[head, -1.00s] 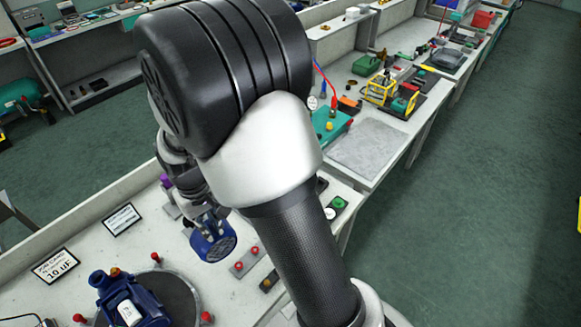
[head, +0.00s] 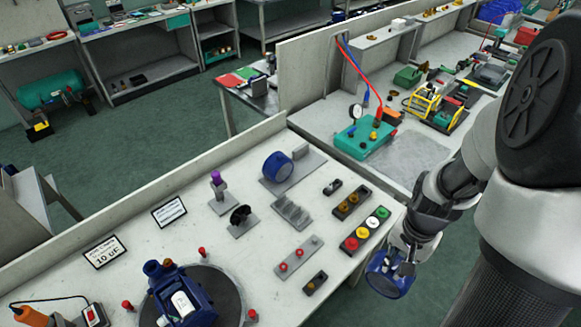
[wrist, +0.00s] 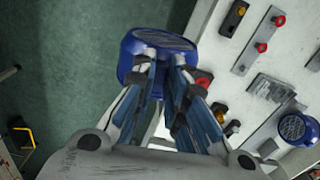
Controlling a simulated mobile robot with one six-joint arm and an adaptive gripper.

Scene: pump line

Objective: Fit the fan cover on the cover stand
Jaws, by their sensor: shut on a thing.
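The fan cover (head: 383,277) is a blue round cap with a grille. My gripper (head: 404,262) is shut on it and holds it off the right edge of the bench, over the floor. In the wrist view the fan cover (wrist: 158,45) sits between the fingertips of my gripper (wrist: 165,72), its grille partly facing the camera. What looks like the cover stand (head: 298,176) is a grey plate at the back of the bench, with a grey round stub and a second blue cap (head: 277,166) on it. The held cover is well apart from it.
A button box (head: 366,230) and a two-knob block (head: 352,202) stand near the bench's right edge, between cover and stand. A stepped grey block (head: 291,212) lies before the stand. A blue motor (head: 180,298) sits on a round plate at front left.

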